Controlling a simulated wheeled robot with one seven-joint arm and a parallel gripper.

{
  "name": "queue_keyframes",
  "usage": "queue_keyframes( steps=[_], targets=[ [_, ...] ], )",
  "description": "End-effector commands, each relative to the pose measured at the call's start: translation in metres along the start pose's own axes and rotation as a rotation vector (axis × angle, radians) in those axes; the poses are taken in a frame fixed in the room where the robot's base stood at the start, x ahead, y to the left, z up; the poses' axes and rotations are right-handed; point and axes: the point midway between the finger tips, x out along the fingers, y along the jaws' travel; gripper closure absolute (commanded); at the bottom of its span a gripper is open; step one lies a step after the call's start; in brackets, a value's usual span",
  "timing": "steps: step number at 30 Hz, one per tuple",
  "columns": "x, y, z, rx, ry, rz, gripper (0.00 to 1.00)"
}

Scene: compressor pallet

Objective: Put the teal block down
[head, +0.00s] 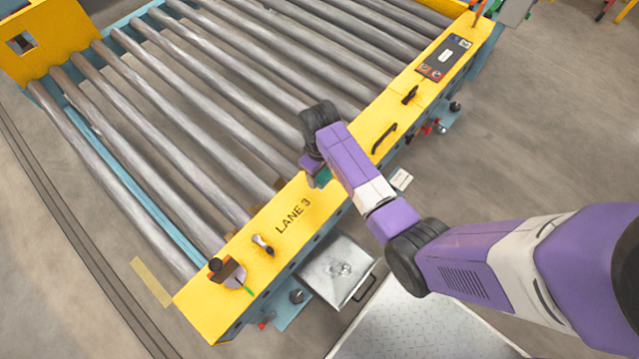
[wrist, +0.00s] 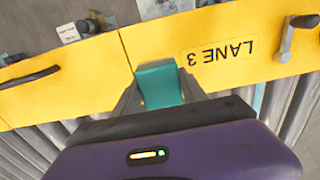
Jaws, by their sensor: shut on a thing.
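The teal block (wrist: 160,83) is between the fingers of my gripper (wrist: 160,92) in the wrist view, over the yellow side rail (wrist: 85,70) beside the "LANE 3" label. My gripper is shut on it. In the head view, a small part of the teal block (head: 322,177) shows under my purple wrist at the rail's inner part, and most of it is hidden by my arm. I cannot tell whether the block touches the rail.
The grey rollers (head: 200,110) lie beyond the rail. On the rail are a black handle (head: 384,138), a dark control panel (head: 445,57) and a small lever (head: 263,244). An open metal drawer (head: 338,269) juts out below the rail. The rail around the label is mostly bare.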

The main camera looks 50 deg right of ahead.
Motion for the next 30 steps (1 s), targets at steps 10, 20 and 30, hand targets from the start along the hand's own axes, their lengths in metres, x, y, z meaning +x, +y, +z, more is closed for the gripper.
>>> queue_keyframes(
  steps=[10,20,30],
  targets=[
    [0.037,0.000,0.000,0.000,-0.001,0.000,0.94],
    [0.060,0.000,-0.001,0.000,0.001,0.000,0.94],
    [0.062,0.000,-0.001,0.000,0.001,0.000,0.39]
  ],
)
